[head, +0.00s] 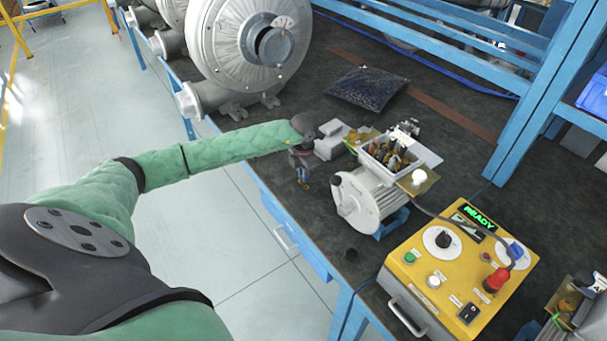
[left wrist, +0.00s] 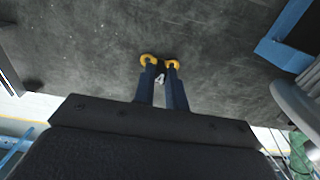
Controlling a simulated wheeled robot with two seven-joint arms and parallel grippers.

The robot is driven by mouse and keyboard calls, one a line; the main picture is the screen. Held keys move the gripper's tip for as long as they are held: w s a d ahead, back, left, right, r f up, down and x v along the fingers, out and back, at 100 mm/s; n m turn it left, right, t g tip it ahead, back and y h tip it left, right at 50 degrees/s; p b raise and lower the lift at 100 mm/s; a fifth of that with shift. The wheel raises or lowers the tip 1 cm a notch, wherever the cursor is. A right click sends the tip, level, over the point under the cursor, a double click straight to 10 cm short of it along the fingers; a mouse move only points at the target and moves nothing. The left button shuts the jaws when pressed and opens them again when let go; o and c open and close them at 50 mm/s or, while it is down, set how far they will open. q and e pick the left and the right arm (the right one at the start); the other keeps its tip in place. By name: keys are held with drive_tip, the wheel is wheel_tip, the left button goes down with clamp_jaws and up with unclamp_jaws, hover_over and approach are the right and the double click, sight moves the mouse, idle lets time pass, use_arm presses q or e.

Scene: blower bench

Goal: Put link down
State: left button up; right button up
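My left gripper (head: 304,182) points down over the bench, just left of the grey motor (head: 362,201). In the left wrist view its two dark blue fingers with yellow tips (left wrist: 160,64) are close together. A small pale metal piece, seemingly the link (left wrist: 160,78), sits in the narrow gap between them. The link cannot be made out in the head view. The motor's open terminal box (head: 391,157) shows brass-coloured parts inside. My right gripper cannot be made out in either view.
A yellow control box (head: 452,275) with a green READY display stands at the front right. A large grey blower (head: 245,45) stands at the back left. A dark bag (head: 366,88) lies behind the motor.

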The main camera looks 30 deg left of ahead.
use_arm(q)
drive_tip(key=o, duration=0.3)
drive_tip(key=shift+o, duration=0.2)
use_arm(e)
drive_tip(key=shift+s, duration=0.1)
drive_tip(key=shift+f, duration=0.1)
